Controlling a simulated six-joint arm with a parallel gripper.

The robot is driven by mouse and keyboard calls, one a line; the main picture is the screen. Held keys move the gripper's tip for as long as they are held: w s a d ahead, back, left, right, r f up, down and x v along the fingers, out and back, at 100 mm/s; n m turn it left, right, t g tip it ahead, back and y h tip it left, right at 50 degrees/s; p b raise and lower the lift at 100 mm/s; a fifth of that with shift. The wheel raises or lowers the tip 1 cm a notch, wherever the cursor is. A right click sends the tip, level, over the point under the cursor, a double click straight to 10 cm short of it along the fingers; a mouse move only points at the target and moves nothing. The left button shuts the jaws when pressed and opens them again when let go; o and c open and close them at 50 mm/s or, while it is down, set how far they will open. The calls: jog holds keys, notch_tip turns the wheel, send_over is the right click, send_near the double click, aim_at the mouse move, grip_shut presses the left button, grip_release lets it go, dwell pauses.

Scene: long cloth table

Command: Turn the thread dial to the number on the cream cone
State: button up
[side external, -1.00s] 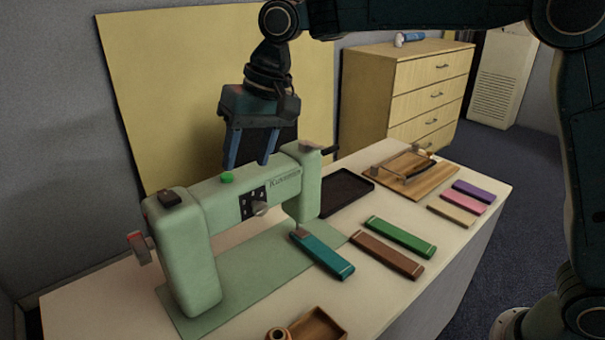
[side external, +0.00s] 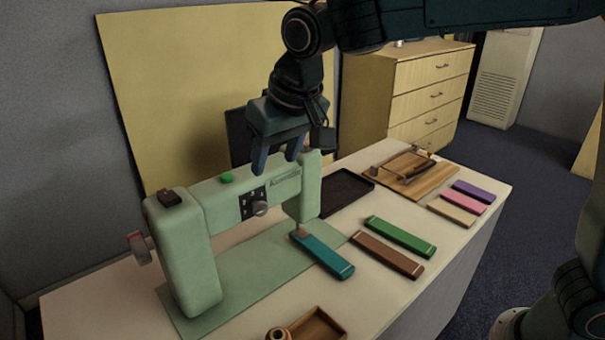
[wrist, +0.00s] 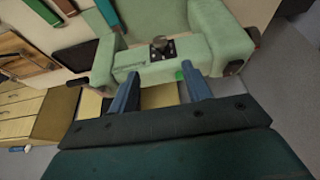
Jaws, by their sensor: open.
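The pale green sewing machine (side external: 192,245) stands upright on the table. Its thread dial (side external: 260,208) is a small grey knob on a dark panel with pale marks on the machine's arm. The dial also shows in the wrist view (wrist: 160,43), but its numbers are too small to read. My gripper (side external: 275,165) is open and empty, fingers pointing down, just above the top edge of the machine's arm and above the dial. In the wrist view, both fingers (wrist: 157,76) are apart near the arm's edge. I cannot make out a cream cone or any number on it.
A green button (side external: 227,178) tops the machine. A teal box (side external: 322,254), a brown box (side external: 386,254) and a green box (side external: 400,236) lie right of it. A black tray (side external: 345,192) lies behind them. A wooden tray (side external: 316,326) is at the front.

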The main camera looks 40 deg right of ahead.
aim_at(262, 206)
jog(key=x, duration=1.3)
jog(key=shift+f, duration=0.3)
jog(key=c, duration=0.9)
